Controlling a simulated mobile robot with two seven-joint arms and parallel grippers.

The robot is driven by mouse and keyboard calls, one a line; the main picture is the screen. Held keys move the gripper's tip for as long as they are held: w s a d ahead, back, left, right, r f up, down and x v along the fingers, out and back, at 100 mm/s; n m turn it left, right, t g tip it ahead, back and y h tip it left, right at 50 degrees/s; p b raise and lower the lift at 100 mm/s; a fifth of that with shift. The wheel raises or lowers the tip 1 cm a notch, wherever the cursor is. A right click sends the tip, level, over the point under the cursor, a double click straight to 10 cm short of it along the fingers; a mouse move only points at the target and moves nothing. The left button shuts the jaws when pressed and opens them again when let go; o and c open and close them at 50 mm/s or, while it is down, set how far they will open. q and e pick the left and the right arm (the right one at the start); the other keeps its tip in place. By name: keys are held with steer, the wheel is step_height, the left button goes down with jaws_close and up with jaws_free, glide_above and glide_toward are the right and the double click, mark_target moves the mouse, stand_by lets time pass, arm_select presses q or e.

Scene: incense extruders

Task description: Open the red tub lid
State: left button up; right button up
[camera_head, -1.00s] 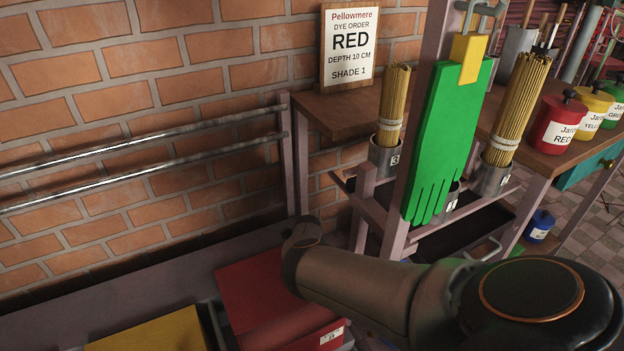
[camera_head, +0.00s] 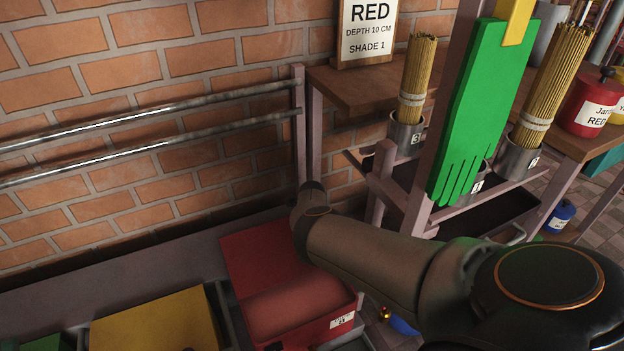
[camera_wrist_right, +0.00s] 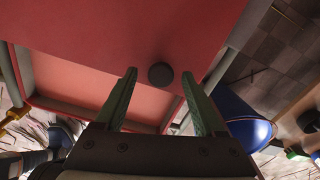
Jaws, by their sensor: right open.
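The red tub (camera_head: 262,250) stands low at the bottom middle of the head view, with a white label on its front. Its red lid (camera_wrist_right: 110,25) fills the upper part of the right wrist view, with a round dark knob (camera_wrist_right: 160,75) on it. My right gripper (camera_wrist_right: 160,85) is open and empty, its two green fingers on either side of the knob in the picture. I cannot tell how far the fingertips are from the lid. In the head view my right arm covers the gripper. My left gripper is not in view.
A yellow tub (camera_head: 155,322) stands left of the red one. A blue tub (camera_wrist_right: 245,120) is at the right in the wrist view. A rack post with a green glove (camera_head: 480,110) and incense bundles (camera_head: 418,80) stands at the right. Two metal rails (camera_head: 150,122) run along the brick wall.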

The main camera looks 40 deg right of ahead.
arm_select(q)
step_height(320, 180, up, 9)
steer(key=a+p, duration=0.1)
steer(key=p, duration=0.7)
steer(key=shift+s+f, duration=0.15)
arm_select(e)
step_height(320, 180, up, 13)
steer(key=shift+f, duration=0.2)
